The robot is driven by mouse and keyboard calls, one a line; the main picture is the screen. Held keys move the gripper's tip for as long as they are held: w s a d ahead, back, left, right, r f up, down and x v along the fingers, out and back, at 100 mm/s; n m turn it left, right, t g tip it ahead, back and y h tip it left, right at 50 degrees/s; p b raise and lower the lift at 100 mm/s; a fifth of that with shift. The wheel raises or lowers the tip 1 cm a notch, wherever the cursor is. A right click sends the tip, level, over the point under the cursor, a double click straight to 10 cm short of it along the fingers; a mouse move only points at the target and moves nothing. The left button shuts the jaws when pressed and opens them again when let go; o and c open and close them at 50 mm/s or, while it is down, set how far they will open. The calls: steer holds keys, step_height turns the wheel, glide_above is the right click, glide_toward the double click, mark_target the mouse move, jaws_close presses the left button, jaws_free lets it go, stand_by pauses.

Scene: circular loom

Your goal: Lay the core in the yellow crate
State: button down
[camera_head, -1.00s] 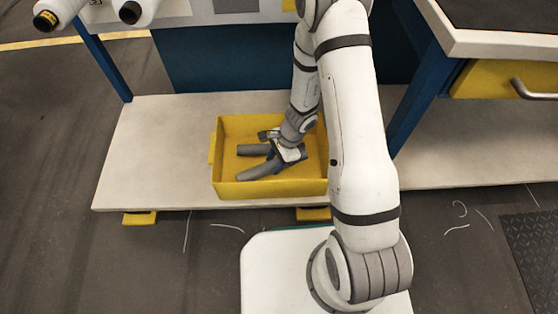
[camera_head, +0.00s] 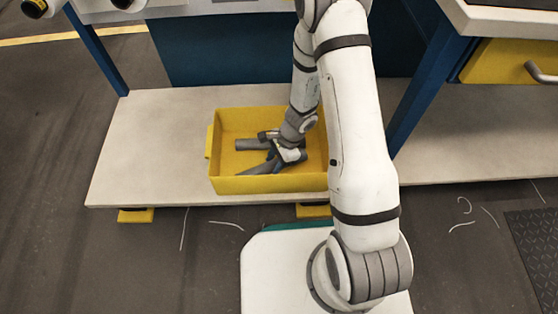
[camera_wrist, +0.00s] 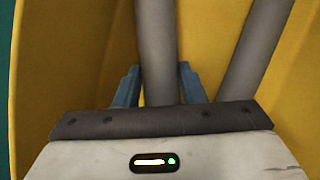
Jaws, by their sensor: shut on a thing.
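The yellow crate (camera_head: 222,125) stands on a pale low shelf, with its open top facing me. My gripper (camera_head: 268,166) is down inside it. In the wrist view my gripper (camera_wrist: 157,78) has its blue fingers on either side of a grey tube-shaped core (camera_wrist: 155,42) and is shut on it. This held core (camera_head: 250,171) is the nearer one in the head view, low near the front wall. Whether it touches the floor I cannot tell. A second grey core (camera_head: 250,144) lies behind it in the crate, also at the right in the wrist view (camera_wrist: 258,45).
The shelf (camera_head: 150,150) is bare left of the crate. A blue leg (camera_head: 415,95) rises to the right of the crate, below a bench with a yellow drawer (camera_head: 510,68). White spools (camera_head: 130,3) hang at the upper left.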

steer(key=shift+f+b, duration=0.3)
steer(key=shift+f, duration=0.2)
steer(key=c, duration=0.8)
jaws_free()
steer(key=shift+c, duration=0.2)
steer(key=shift+r, duration=0.1)
steer(key=p+v, duration=0.6)
steer(key=shift+d+r, duration=0.1)
steer(key=shift+r, duration=0.3)
steer(key=shift+w+d+r+p, duration=0.15)
steer(key=shift+d+r+p, duration=0.25)
steer(key=shift+r, duration=0.1)
